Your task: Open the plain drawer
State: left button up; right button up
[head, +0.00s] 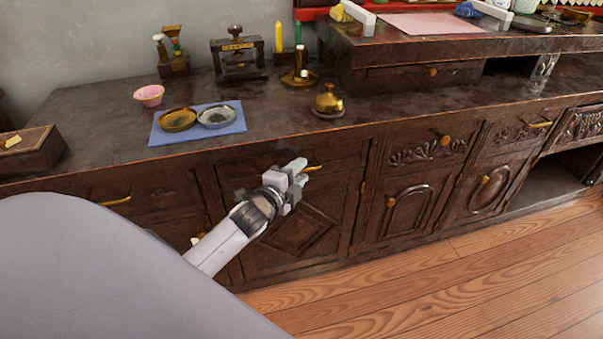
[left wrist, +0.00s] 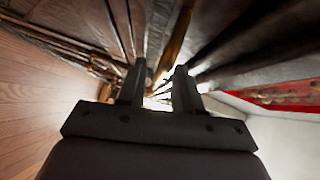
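The plain drawer (head: 340,157) is a dark wooden front without carving, above a door with a diamond panel. It looks shut, flush with the cabinet. Its gold handle (head: 314,168) shows just right of my left gripper's fingertips. My left gripper (head: 298,174) is in front of the drawer and covers part of the front and handle. In the left wrist view its two fingers (left wrist: 158,88) stand apart with a gap between them. I cannot tell whether the handle lies between the fingers. My right gripper is not in view.
The drawer to the right (head: 430,147) has carving and a gold knob. Another gold-handled drawer (head: 115,200) is at the left. On the counter (head: 270,121) stand a brass bell (head: 327,101) and a blue mat (head: 238,127) with two dishes. The wooden floor (head: 480,270) in front is clear.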

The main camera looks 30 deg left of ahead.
pick_arm(q)
jog(key=shift+w+f, duration=0.1)
jog(key=shift+w, duration=0.7)
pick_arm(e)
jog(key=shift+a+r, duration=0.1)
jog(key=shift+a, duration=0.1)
pick_arm(q)
grip_shut()
jog(key=shift+s+d, duration=0.1)
jog(key=shift+d, duration=0.05)
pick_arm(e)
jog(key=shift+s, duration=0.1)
